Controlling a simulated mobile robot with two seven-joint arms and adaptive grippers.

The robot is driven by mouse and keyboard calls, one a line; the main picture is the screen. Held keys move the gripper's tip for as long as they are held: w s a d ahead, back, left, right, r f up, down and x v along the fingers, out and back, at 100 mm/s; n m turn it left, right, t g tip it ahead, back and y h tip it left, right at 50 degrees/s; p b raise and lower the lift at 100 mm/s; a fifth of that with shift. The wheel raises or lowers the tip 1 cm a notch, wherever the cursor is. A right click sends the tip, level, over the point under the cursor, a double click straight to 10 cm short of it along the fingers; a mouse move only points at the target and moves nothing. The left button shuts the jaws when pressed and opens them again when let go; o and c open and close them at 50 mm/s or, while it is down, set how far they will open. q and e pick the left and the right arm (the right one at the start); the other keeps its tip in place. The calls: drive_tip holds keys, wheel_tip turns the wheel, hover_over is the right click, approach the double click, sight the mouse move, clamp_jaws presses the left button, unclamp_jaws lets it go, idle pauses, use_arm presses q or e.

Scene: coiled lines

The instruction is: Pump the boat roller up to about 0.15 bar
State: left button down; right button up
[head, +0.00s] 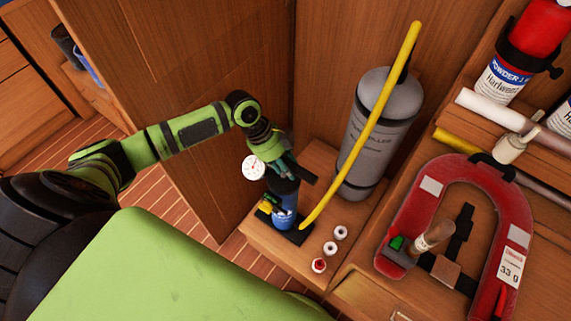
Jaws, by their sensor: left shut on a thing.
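The boat roller (376,135) is a grey cylinder with dark lettering, standing upright at the back of the wooden shelf. A yellow hose (368,130) runs from the pump's foot up past the roller's front to above its top. The pump (284,213) is a blue cylinder on a black base. A white round gauge (254,167) with a dial shows beside it; its reading is too small to tell. My left gripper (291,176) is over the pump's top, shut on the dark pump handle, which its fingers partly hide. My right gripper is out of view.
Several small round caps (330,248) lie right of the pump. A red horseshoe-shaped lifebuoy (403,217) with a wooden-handled tool (434,235) lies at right. A red extinguisher (541,28) and white tubes are behind it. A wooden panel (190,80) stands at left.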

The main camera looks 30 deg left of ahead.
use_arm(q)
drive_tip(key=shift+w+d+r, duration=0.15)
drive_tip(key=shift+r, duration=0.8)
drive_tip(key=shift+f, duration=0.1)
drive_tip(key=c, duration=0.7)
unclamp_jaws()
drive_tip(key=shift+c, duration=0.2)
drive_tip(key=shift+f, duration=0.1)
drive_tip(key=v, duration=1.2)
drive_tip(key=shift+d+f, duration=0.1)
